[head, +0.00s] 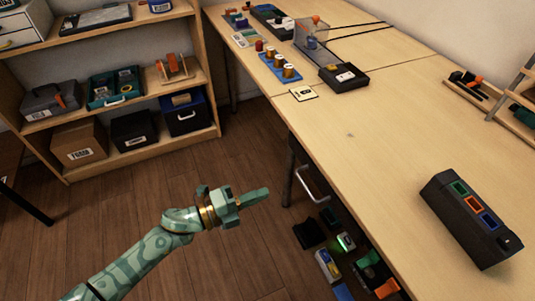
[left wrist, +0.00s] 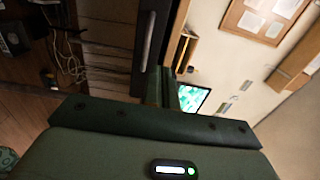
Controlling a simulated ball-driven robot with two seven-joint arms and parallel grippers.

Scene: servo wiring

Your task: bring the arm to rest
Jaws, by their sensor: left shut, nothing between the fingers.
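My left arm (head: 140,255) comes in from the lower left of the head view. My left gripper (head: 260,194) is shut and empty, held out over the wooden floor and pointing right toward the table's edge. It is apart from the table and the shelf. In the left wrist view the gripper's housing fills the bottom, and its shut fingers (left wrist: 167,88) show at the middle. My right gripper does not show in either view.
The wooden table (head: 370,130) holds a black box with coloured slots (head: 470,220), spools (head: 278,65) and a dark device (head: 345,78). Below its edge is an open drawer area with coloured items (head: 345,243). A shelf (head: 145,145) with boxes stands at the left. The floor between is clear.

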